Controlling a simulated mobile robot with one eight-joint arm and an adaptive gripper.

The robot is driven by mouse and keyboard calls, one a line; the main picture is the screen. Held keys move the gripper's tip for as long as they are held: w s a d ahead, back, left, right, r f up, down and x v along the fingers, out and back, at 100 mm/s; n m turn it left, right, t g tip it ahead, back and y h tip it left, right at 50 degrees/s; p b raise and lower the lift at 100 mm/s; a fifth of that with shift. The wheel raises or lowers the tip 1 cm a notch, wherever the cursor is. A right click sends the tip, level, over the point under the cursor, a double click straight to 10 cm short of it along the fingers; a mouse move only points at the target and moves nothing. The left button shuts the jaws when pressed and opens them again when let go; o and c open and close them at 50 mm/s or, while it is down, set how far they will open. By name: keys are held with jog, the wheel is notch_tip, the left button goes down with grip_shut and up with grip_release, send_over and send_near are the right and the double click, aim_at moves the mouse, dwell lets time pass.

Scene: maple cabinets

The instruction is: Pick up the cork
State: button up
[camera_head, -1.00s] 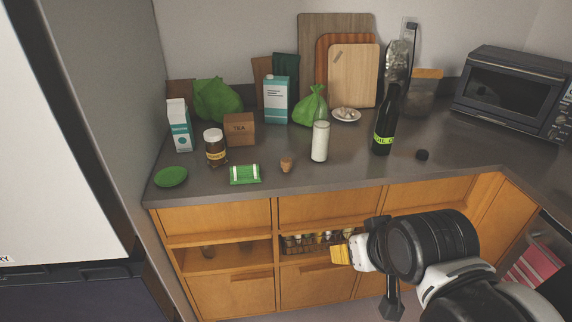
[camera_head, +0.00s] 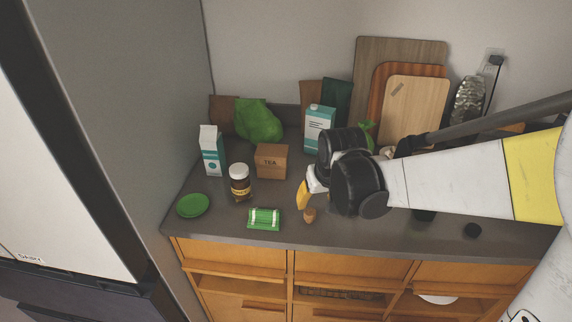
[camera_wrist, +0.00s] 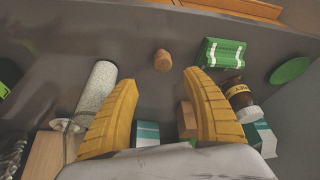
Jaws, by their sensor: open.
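The cork (camera_head: 309,215), small and brown, stands on the grey counter near its front edge, just right of a green packet. It also shows in the wrist view (camera_wrist: 163,60), upper middle, just beyond and between my fingertips. My gripper (camera_head: 303,196) has yellow fingers; in the wrist view (camera_wrist: 160,77) they are spread wide with nothing between the tips. My gripper is above the counter beside the cork, and no contact shows.
The green packet (camera_head: 264,218), a brown jar (camera_head: 240,184) and a tea box (camera_head: 271,161) stand left of the cork. A white cylinder (camera_wrist: 97,88) stands on its other side. A green plate (camera_head: 193,205) lies further left. My arm hides the bottle's place.

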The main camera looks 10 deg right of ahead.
aim_at(311, 214)
jog(key=b+x, duration=0.1)
jog(key=x, duration=0.2)
jog(key=b+x, duration=0.2)
jog(key=x, duration=0.1)
jog(key=b+x, duration=0.1)
jog(key=x, duration=0.3)
jog(key=shift+s+a+f+b, duration=0.2)
jog(key=shift+s+a+b, duration=0.1)
jog(key=shift+b, duration=0.1)
jog(key=shift+s+r, duration=0.1)
jog(key=shift+c, duration=0.2)
jog(key=c, duration=0.8)
